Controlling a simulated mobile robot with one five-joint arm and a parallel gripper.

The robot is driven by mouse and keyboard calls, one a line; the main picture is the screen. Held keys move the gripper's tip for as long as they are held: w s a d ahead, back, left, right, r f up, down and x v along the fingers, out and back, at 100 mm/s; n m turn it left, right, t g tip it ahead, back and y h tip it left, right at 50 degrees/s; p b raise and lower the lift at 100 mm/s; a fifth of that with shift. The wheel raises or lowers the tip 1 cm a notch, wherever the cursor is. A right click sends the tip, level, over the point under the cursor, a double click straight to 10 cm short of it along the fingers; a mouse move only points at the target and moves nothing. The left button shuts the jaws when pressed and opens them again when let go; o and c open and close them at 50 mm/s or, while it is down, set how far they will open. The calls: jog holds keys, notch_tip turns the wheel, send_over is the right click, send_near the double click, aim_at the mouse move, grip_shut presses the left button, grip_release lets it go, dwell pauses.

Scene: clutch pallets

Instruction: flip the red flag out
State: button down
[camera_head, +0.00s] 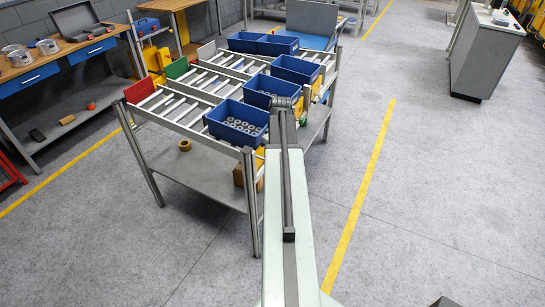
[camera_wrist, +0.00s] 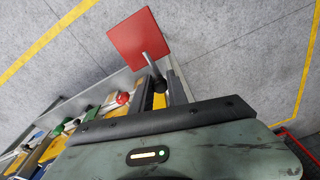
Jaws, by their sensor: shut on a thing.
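In the wrist view a square red flag (camera_wrist: 138,36) shows beyond my gripper, over the grey floor. A short grey rod (camera_wrist: 153,60) overlaps its lower edge and runs back to a dark knob (camera_wrist: 159,85) between my dark fingers. My gripper (camera_wrist: 162,88) is shut on this knob. Where the rod joins the flag is hard to make out. In the head view my arm reaches to the near right side of the roller rack (camera_head: 249,160) and hides the gripper. A red plate (camera_head: 140,90) stands at the rack's left end; I cannot tell if it is the same flag.
Blue bins (camera_head: 238,122) stand on the rack, one holding metal rings. A green plate (camera_head: 176,68) stands behind the red one.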

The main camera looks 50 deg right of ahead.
jog(key=shift+w+r, duration=0.1)
dwell(0.4)
jog(key=c, duration=1.3)
grip_release()
jog(key=shift+r, duration=0.1)
jog(key=r+p, duration=0.5)
jog(key=s+r+p, duration=0.1)
jog(key=r+p, duration=0.1)
jog(key=p, duration=0.1)
jog(key=shift+r, duration=0.4)
jog(key=shift+f, duration=0.15)
